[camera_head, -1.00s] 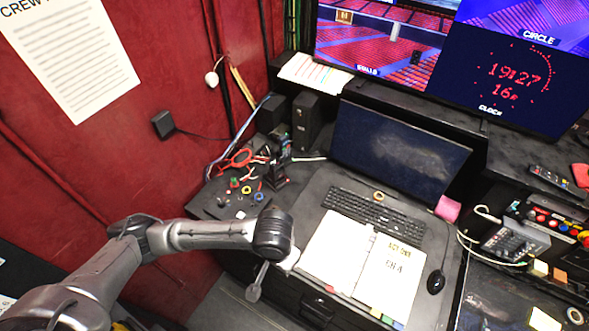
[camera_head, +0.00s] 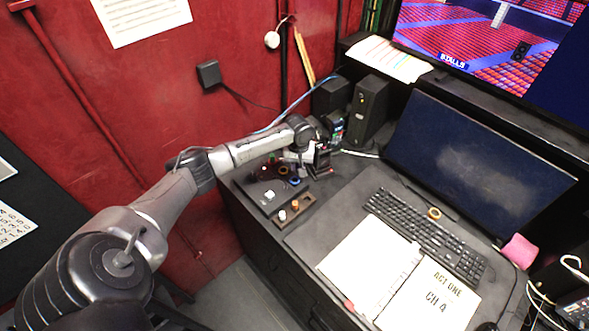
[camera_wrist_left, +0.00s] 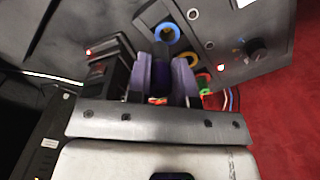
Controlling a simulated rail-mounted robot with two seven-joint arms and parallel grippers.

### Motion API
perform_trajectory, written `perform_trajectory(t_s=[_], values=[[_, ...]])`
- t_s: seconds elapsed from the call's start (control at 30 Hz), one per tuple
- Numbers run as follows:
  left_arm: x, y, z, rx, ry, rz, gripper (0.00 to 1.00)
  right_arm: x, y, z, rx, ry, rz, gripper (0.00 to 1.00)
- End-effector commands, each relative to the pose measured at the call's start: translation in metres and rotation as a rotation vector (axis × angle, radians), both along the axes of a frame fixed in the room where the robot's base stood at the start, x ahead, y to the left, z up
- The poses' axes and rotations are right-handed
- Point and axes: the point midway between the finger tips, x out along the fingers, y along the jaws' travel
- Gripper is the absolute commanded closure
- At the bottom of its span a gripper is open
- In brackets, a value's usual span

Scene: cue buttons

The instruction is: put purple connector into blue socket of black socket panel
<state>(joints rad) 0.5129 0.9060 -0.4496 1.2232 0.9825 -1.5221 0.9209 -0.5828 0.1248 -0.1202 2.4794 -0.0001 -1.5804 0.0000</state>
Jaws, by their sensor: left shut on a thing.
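My left gripper (camera_wrist_left: 160,92) is shut on the purple connector (camera_wrist_left: 160,72), a dark purple-blue piece between its fingers in the left wrist view. The gripper hides the connector's lower part. The black socket panel (camera_wrist_left: 262,68) lies just beyond the fingertips. Its blue socket (camera_wrist_left: 167,33) is a blue ring directly ahead of the connector; I cannot tell whether they touch. In the head view my left gripper (camera_head: 303,168) is over the far side of the panel (camera_head: 262,198), close to the blue ring (camera_head: 295,181), and the connector cannot be made out. My right gripper is not in view.
A dark block with red lights (camera_wrist_left: 108,68) stands close left of the fingers. In the head view, a keyboard (camera_head: 425,235) and open binder (camera_head: 372,262) lie right of the panel.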

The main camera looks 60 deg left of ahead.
Motion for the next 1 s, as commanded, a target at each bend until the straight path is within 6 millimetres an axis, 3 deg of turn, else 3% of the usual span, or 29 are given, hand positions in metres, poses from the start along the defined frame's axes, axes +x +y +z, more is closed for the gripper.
perform_trajectory(t_s=[0.1,0.23,0.47,1.0], values=[[-0.002,0.016,-0.007,0.000,0.000,0.038,1.00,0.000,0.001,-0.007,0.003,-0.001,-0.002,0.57],[-0.003,0.022,-0.010,0.000,0.000,0.053,1.00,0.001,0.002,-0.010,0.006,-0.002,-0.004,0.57],[-0.003,0.023,-0.017,0.000,0.000,0.054,1.00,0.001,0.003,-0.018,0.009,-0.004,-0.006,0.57],[-0.003,0.023,-0.044,0.001,0.000,0.052,1.00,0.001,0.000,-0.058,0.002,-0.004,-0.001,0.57]])
